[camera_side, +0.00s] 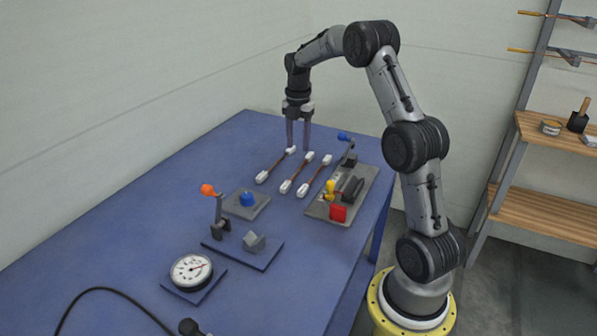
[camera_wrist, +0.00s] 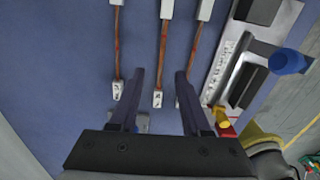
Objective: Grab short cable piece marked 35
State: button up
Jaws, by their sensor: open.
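Three short cable pieces lie side by side on the blue table, each a brown strand with white blocks at its ends: left (camera_side: 277,164), middle (camera_side: 298,172) and right (camera_side: 315,176). The wrist view shows the left (camera_wrist: 118,42), middle (camera_wrist: 163,48) and right (camera_wrist: 193,50) ones too. Dark marks on the end blocks are too small to read, so I cannot tell which is 35. My gripper (camera_side: 298,146) is open and empty, pointing down at the far ends of the pieces. In the wrist view its fingers (camera_wrist: 159,75) stand either side of the middle piece's line; the right finger partly hides the right piece.
A grey fixture plate (camera_side: 322,209) with a blue-knobbed lever, yellow knob and red block stands close right of the pieces. A small plate with a blue part (camera_side: 247,200), an orange-knobbed lever (camera_side: 209,190) and a dial gauge (camera_side: 191,270) stand nearer. The table's left side is clear.

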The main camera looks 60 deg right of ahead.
aim_at(298, 169)
jog(key=shift+s+a+f, duration=0.1)
jog(key=shift+a+f, duration=0.05)
jog(key=shift+f, duration=1.85)
jog(key=shift+s+a+f, duration=0.1)
jog(key=shift+f, duration=1.85)
grip_shut()
jog(key=shift+r, duration=0.1)
